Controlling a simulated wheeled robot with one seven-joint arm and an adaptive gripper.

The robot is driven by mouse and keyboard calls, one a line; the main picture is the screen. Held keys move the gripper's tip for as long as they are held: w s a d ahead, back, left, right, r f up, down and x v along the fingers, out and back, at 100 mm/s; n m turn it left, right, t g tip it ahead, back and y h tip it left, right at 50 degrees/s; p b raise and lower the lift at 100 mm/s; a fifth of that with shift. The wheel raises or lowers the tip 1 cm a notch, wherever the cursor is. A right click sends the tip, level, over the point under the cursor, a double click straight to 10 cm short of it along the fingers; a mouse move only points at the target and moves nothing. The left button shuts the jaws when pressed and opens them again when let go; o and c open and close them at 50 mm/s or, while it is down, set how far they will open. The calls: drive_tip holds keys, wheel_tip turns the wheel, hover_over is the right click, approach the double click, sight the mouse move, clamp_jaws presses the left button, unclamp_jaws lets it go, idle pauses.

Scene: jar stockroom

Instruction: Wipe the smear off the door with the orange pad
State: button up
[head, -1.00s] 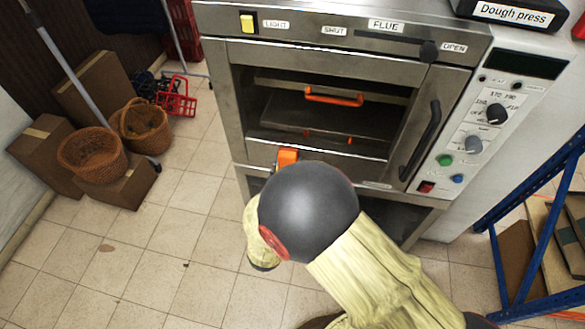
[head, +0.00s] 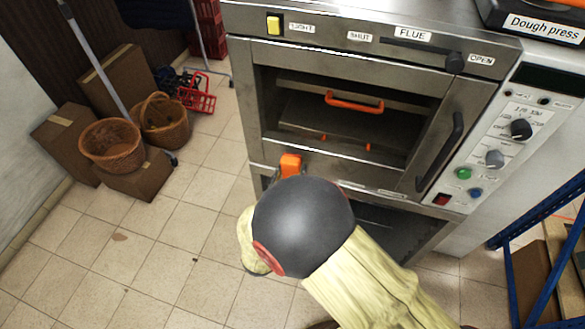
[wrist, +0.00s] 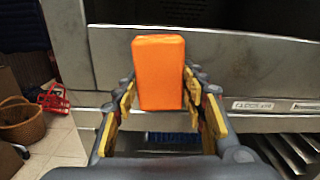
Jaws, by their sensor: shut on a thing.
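The oven door (head: 258,100) is steel-framed with a dark glass window (head: 290,90) and a bar handle (head: 440,152) at its right. My gripper (wrist: 158,88) is shut on the orange pad (wrist: 158,68), which stands upright between its fingers. In the head view the pad (head: 291,164) shows at the door's lower left, in front of the lower frame. My arm hides most of the gripper there. In the wrist view the pad is before the steel frame (wrist: 245,72), below the glass. I cannot tell whether it touches. I cannot make out the smear.
An orange handle (head: 354,103) shows within the window. A control panel (head: 510,140) is right of the door, and a blue rack (head: 512,260) stands at the lower right. Wicker baskets (head: 112,145) and cardboard boxes (head: 65,142) are at the left. The tiled floor between is clear.

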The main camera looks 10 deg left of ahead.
drive_tip(key=shift+s+a+p, duration=0.15)
drive_tip(key=shift+s+p, duration=0.2)
drive_tip(key=shift+s, duration=1.7)
drive_tip(key=shift+s, duration=0.15)
drive_tip(key=s, duration=0.2)
drive_tip(key=shift+s+a, duration=0.1)
drive_tip(key=shift+s, duration=0.25)
drive_tip(key=shift+w, duration=0.15)
drive_tip(key=shift+w+d, duration=0.15)
drive_tip(key=shift+w, duration=1.6)
drive_tip(key=shift+w+d, duration=0.1)
drive_tip(key=shift+w, duration=1.6)
drive_tip(key=shift+w+d, duration=0.1)
drive_tip(key=shift+w, duration=0.9)
drive_tip(key=shift+d, duration=0.1)
